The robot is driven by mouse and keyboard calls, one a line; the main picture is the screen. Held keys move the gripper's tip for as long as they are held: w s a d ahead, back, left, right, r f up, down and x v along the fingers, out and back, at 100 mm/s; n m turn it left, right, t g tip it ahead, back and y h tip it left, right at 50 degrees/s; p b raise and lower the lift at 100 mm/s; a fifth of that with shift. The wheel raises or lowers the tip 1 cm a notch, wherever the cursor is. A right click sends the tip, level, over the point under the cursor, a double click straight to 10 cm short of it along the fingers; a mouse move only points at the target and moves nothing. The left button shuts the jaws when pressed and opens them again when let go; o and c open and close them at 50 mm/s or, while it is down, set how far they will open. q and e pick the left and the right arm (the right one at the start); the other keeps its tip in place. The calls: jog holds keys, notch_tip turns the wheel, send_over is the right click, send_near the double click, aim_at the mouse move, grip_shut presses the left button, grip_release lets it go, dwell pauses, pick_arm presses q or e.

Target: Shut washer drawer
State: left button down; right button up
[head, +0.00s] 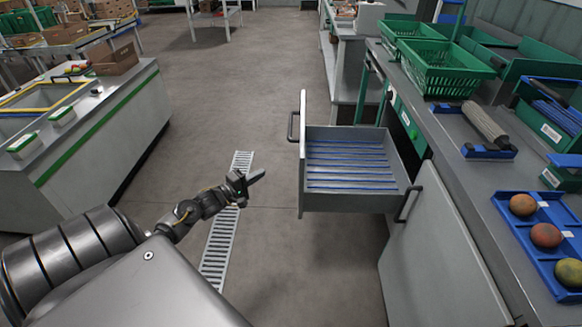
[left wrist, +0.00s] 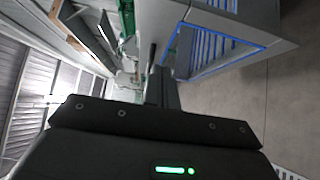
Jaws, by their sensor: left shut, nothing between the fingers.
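The washer drawer (head: 350,203) is pulled out from the grey counter on the right in the head view. It is a grey box with blue strips across its bottom and a dark bar handle (head: 291,126) on its front panel. In the left wrist view the drawer (left wrist: 248,22) shows at the upper right, turned on its side. My left gripper (head: 257,175) is shut and empty, left of the drawer and apart from its front panel. Its shut fingers (left wrist: 160,88) point toward the drawer side in the left wrist view. My right gripper is not in view.
The counter (head: 440,140) bears green crates (head: 445,68), a roller (head: 484,122) and a blue tray (head: 548,270) with several round fruits. A cabinet door (head: 440,260) with a handle is below. A bench (head: 90,135) stands left. The floor between is clear, with a drain grate (head: 220,245).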

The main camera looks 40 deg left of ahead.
pick_arm(q)
jog(key=w+d, duration=0.4)
jog(key=w, duration=0.8)
jog(key=shift+w+d+b, duration=0.15)
jog(key=shift+d+b, duration=0.1)
jog(key=shift+b, duration=0.2)
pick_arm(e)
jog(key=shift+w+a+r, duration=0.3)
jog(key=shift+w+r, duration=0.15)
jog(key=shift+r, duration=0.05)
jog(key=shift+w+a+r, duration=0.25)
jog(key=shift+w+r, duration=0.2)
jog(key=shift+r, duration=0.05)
